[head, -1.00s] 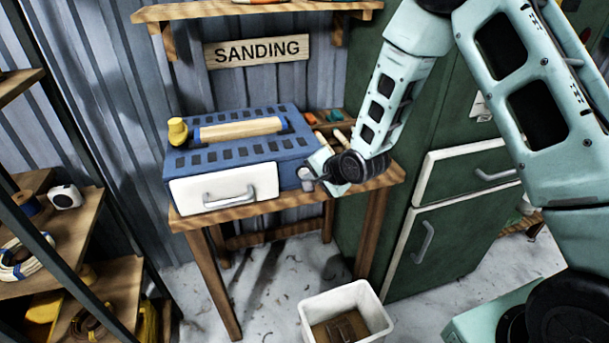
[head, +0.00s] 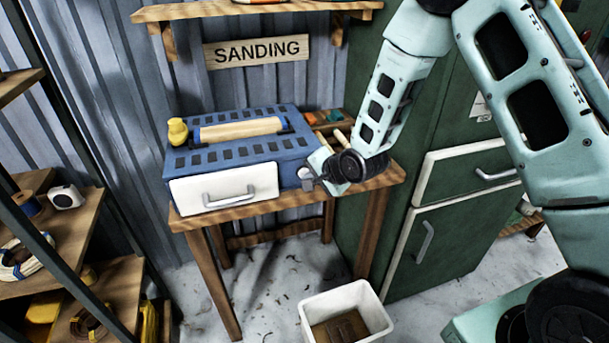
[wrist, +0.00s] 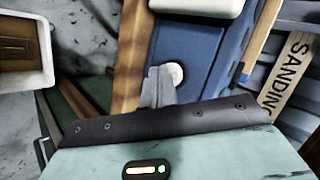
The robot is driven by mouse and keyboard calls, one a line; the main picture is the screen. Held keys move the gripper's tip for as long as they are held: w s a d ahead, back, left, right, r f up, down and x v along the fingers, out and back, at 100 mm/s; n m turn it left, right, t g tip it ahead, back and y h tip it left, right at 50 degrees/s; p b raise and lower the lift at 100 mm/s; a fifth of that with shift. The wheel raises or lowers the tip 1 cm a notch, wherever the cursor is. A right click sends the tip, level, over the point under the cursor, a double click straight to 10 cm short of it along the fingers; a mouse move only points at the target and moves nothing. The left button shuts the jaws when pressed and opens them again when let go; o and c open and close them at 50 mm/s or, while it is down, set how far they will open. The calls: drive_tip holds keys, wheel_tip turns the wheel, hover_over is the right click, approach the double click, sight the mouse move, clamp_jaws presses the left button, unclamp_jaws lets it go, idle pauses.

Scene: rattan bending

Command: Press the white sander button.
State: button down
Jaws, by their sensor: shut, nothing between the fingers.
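The sander is a blue box (head: 235,152) with dark slots on top, a wooden roller (head: 240,128) and a white front drawer (head: 224,188). It stands on a wooden table under the SANDING sign. In the wrist view, the round white button (wrist: 175,74) sits on the sander's blue side. My gripper (head: 306,178) is shut and empty at the sander's right side, and it also shows in the wrist view (wrist: 157,77). Its fingertips overlap the button's left edge there. I cannot tell whether they touch it.
The wooden table (head: 190,220) has a small tray (head: 328,117) at its back right. A green cabinet (head: 430,215) stands close on the right. A white bin (head: 352,296) sits on the floor in front. A shelf rack (head: 75,225) is at the left.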

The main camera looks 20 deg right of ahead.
drive_tip(key=shift+w, duration=0.35)
drive_tip(key=shift+s, duration=0.55)
drive_tip(key=s+b, duration=0.1)
drive_tip(key=s, duration=0.4)
drive_tip(key=shift+s, duration=0.4)
idle(0.4)
